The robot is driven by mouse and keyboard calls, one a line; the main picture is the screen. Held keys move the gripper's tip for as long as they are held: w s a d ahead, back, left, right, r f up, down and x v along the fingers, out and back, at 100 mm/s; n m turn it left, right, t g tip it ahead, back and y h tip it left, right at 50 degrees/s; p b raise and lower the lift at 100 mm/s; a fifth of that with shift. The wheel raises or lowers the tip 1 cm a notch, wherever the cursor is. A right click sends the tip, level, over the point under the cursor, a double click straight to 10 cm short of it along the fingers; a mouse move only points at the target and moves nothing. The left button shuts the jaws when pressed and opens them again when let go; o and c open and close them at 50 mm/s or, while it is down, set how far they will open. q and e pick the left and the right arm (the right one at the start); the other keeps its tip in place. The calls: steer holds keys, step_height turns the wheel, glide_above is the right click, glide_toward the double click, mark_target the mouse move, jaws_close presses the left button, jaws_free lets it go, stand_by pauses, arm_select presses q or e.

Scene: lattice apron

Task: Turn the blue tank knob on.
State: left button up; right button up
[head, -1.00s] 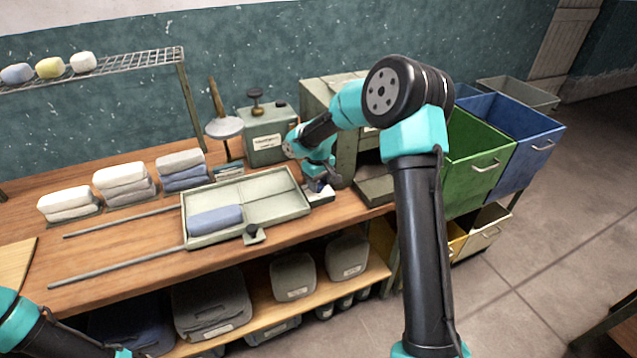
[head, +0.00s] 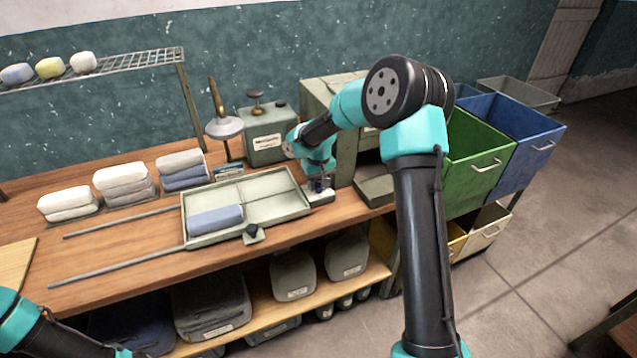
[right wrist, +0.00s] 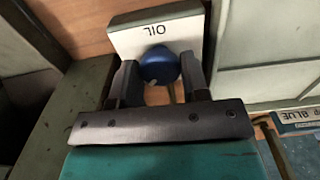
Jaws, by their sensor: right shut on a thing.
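A round blue knob (right wrist: 160,65) shows in the right wrist view, on a small block with a white plate (right wrist: 155,38) that reads OIL, upside down there. My right gripper (right wrist: 160,82) has its fingers on both sides of the knob and is shut on it. In the head view the same gripper (head: 319,186) is upright over the small block (head: 321,197) at the tray's right end; the knob is hidden there. A grey-green tank (head: 266,145) with a label and a dark top knob (head: 255,99) stands behind. Of my left arm, only part shows at the lower left; its gripper is out of view.
A grey-green tray (head: 272,205) with a folded blue cloth (head: 215,218) lies left of the block. A grey-green cabinet (head: 345,150) stands close on the right. Folded stacks (head: 125,183) and two rods (head: 115,224) lie on the bench's left. A card (right wrist: 303,118) reads BLUE.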

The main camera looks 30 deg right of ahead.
mark_target(318, 184)
steer(key=o, duration=0.9)
step_height(318, 184, up, 18)
steer(key=shift+f, duration=0.25)
stand_by(0.3)
